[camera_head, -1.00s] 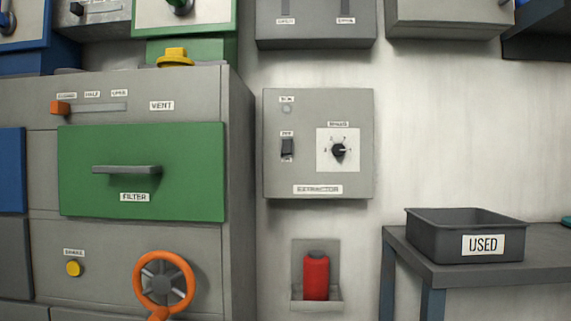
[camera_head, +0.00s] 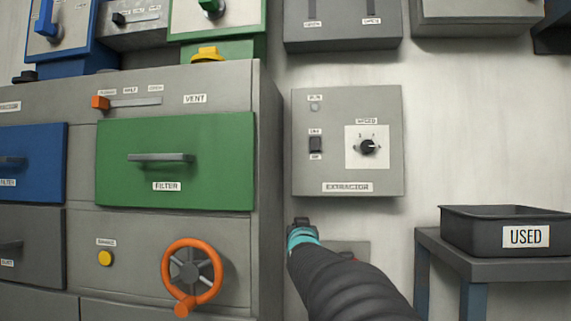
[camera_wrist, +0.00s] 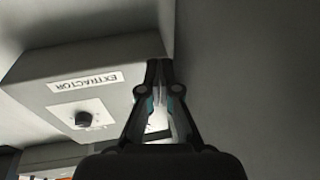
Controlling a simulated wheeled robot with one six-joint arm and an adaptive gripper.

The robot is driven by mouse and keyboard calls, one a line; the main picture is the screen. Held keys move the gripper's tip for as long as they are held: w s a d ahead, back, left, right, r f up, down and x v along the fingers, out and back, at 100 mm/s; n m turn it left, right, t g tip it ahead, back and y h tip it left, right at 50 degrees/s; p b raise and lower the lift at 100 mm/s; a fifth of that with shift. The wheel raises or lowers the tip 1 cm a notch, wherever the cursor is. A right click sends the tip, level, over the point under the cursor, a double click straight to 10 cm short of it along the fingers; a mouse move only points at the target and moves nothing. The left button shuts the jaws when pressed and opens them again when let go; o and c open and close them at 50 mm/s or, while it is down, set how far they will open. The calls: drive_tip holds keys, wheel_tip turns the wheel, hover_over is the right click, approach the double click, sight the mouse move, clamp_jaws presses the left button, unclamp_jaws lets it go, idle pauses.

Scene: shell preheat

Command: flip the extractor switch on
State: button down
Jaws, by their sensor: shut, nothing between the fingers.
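The grey extractor box (camera_head: 347,172) hangs on the wall, right of the cabinet. Its dark rocker switch (camera_head: 315,145) is on the left of its face, between two small labels I cannot read surely. Which way it is tipped is unclear. A round lamp (camera_head: 315,107) above it looks grey and unlit. My gripper (camera_head: 302,222) is just below the box's lower left corner, apart from the switch. In the wrist view the box (camera_wrist: 100,60) appears upside down, and my shut, empty fingers (camera_wrist: 160,66) overlap its edge. They hide most of the switch area there.
A black speed knob (camera_head: 367,147) sits right of the switch. The cabinet's side (camera_head: 268,180) stands close on the left, with an orange handwheel (camera_head: 193,272). A grey bin marked USED (camera_head: 470,232) is on a bench at right. Bare wall (camera_head: 440,130) lies right of the box.

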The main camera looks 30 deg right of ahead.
sight(315, 146)
drive_tip(key=s+r+m+t+h, duration=0.1)
drive_tip(key=s+r+h, duration=0.1)
drive_tip(key=r, duration=0.5)
drive_tip(key=s+r+m+t+h, duration=0.1)
drive_tip(key=s+r+h, duration=0.2)
drive_tip(key=r, duration=0.4)
drive_tip(key=shift+d+t+h, duration=0.3)
drive_tip(key=shift+t+h, duration=0.1)
drive_tip(key=shift+h, duration=0.4)
drive_tip(key=shift+r, duration=0.1)
drive_tip(key=x, duration=0.3)
drive_tip(key=f+p+x, duration=0.1)
drive_tip(key=x, duration=0.3)
drive_tip(key=p+x, duration=0.1)
drive_tip(key=x, duration=0.3)
drive_tip(key=shift+w+d, duration=0.45)
drive_tip(key=shift+w, duration=0.05)
drive_tip(key=shift+w+d+f, duration=0.15)
drive_tip(key=shift+w+d, duration=0.4)
drive_tip(key=shift+w, duration=0.15)
drive_tip(key=shift+p, duration=0.3)
